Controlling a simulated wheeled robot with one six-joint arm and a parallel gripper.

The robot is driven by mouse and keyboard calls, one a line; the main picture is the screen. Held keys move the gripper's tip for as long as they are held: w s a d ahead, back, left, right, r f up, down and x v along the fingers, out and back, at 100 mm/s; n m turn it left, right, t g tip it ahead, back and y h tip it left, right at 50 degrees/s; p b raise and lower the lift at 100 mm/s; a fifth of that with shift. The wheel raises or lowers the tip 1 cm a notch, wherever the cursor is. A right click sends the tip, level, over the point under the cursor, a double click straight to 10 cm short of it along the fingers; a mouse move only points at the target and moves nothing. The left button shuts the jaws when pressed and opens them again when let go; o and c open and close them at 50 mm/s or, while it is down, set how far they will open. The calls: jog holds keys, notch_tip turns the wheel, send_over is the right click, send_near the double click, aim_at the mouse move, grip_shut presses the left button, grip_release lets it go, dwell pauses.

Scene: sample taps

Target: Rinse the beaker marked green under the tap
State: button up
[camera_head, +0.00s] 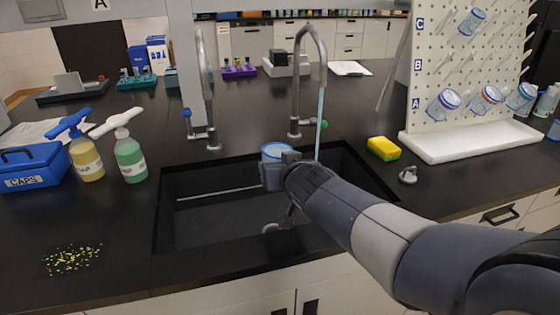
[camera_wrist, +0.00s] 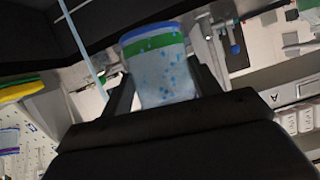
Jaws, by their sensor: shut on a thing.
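The beaker marked green (camera_wrist: 154,76) is clear, with a green band below a blue rim and blue specks on its wall. My gripper (camera_wrist: 163,88) is shut around it, one finger on each side. In the head view the beaker (camera_head: 275,153) is over the sink's back part, roughly upright, partly hidden by my gripper (camera_head: 290,160). The right-hand tap (camera_head: 297,85), with a green handle, runs a thin water stream (camera_head: 320,115). The stream passes to the right of the beaker in the head view. In the wrist view the stream (camera_wrist: 82,42) is left of the beaker, apart from it.
The black sink (camera_head: 215,215) lies below. A second tap (camera_head: 203,90) with a blue handle stands left. A yellow sponge (camera_head: 384,149) and a drying rack (camera_head: 470,75) with several beakers are right.

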jog(key=shift+r+m+y+p, duration=0.15)
jog(key=shift+m+y+p, duration=0.5)
jog(key=shift+p, duration=1.6)
jog(key=shift+m+y+p, duration=0.35)
jog(key=shift+m+p, duration=0.2)
jog(key=shift+p, duration=0.45)
jog(key=shift+m+g+p, duration=0.3)
jog(key=shift+m+p, duration=0.1)
jog(key=shift+p, duration=0.1)
jog(key=shift+m+y+p, duration=0.7)
jog(key=shift+m, duration=0.1)
jog(key=shift+a+m+y, duration=0.1)
jog(key=shift+m+y, duration=0.5)
jog(key=shift+m, duration=0.4)
jog(key=m+y+b, duration=0.1)
jog(key=m, duration=0.1)
jog(key=m+t+y+b, duration=0.1)
jog(key=m, duration=0.1)
jog(key=shift+f+m, duration=0.2)
jog(key=shift+m, duration=0.1)
jog(key=shift+r+m+t, duration=0.1)
jog(key=shift+m+t, duration=0.4)
jog(key=shift+m, duration=0.5)
jog(key=m, duration=0.2)
jog(key=m+t+y+b, duration=0.1)
jog(key=m, duration=0.1)
jog(key=shift+m+t+b, duration=0.3)
jog(key=shift+r+m+t+b, duration=0.2)
jog(key=shift+m+t+b, duration=0.35)
jog(key=shift+m, duration=0.85)
